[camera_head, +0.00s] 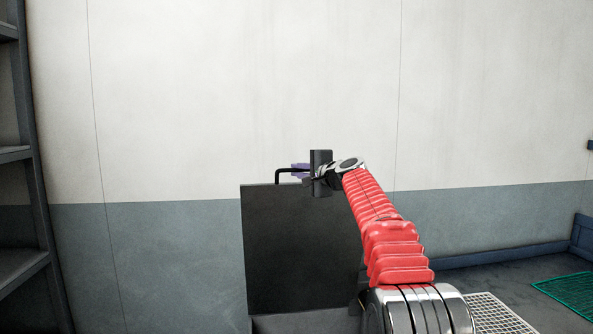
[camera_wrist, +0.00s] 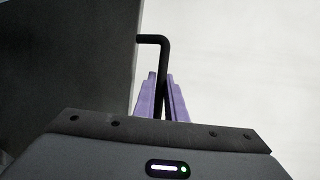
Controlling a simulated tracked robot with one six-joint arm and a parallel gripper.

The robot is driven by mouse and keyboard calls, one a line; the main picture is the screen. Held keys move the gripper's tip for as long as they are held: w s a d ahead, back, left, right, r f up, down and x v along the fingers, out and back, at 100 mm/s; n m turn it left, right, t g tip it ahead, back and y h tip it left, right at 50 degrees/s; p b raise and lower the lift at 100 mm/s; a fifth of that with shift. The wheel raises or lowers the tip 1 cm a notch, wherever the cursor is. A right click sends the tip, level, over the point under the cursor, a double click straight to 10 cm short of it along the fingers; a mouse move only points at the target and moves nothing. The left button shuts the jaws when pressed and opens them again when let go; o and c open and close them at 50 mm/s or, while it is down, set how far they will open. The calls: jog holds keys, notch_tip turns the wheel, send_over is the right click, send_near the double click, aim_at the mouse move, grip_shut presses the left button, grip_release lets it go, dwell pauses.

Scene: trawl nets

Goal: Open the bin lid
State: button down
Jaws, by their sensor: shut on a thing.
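The bin lid (camera_head: 300,245) is a dark flat panel standing roughly upright against the wall in the head view. Its dark face also fills the upper left of the wrist view (camera_wrist: 75,50). The bin (camera_head: 300,325) shows below the lid, cut off by the lower edge of the picture. A bent black handle (camera_head: 278,175) sticks out at the lid's top edge; it also shows in the wrist view (camera_wrist: 151,38). My gripper (camera_wrist: 162,80), with purple fingers, is shut on the handle. In the head view the gripper (camera_head: 298,169) is partly hidden by its dark mount.
A dark shelf rack (camera_head: 30,170) stands at the left edge. The white and grey wall (camera_head: 220,90) is close behind the lid. A pale grating (camera_head: 495,312) and a green net or mat (camera_head: 572,290) lie on the floor at right.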

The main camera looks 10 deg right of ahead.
jog(key=shift+s+f, duration=0.3)
jog(key=shift+f, duration=0.25)
jog(key=c, duration=1.9)
grip_release()
jog(key=shift+d, duration=0.1)
jog(key=shift+c, duration=0.2)
jog(key=shift+o, duration=0.6)
jog(key=shift+r, duration=0.25)
jog(key=shift+s+r, duration=0.1)
jog(key=shift+s, duration=0.05)
jog(key=v, duration=1.3)
jog(key=shift+s, duration=0.2)
